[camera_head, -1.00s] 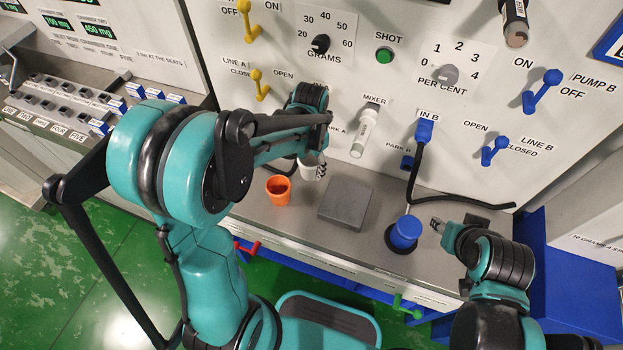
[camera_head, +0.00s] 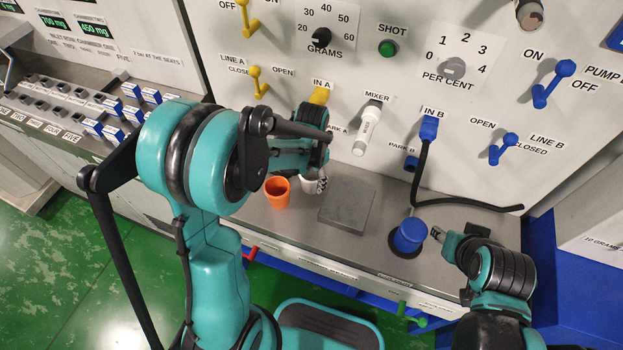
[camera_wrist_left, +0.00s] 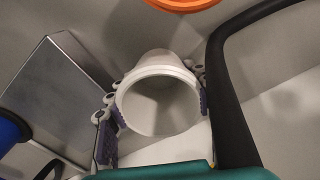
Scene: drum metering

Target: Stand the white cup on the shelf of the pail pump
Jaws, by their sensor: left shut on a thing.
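The white cup (camera_head: 308,184) is in my left gripper (camera_head: 319,182), just right of the orange cup, over the steel counter. The gripper and wrist hide much of it in the head view. In the left wrist view the white cup (camera_wrist_left: 158,100) shows its open mouth, with purple-padded fingers against it on both sides. I cannot tell whether its base touches the counter. My right gripper (camera_head: 437,234) is beside the blue canister; its opening is too small to judge. I cannot identify the shelf of the pail pump with certainty.
The orange cup (camera_head: 277,191) stands left of the white cup. A flat grey block (camera_head: 346,204) lies on the counter (camera_head: 300,228) to the right. Farther right is the blue canister (camera_head: 409,235), near a black hose (camera_head: 465,202). The panel with levers rises behind.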

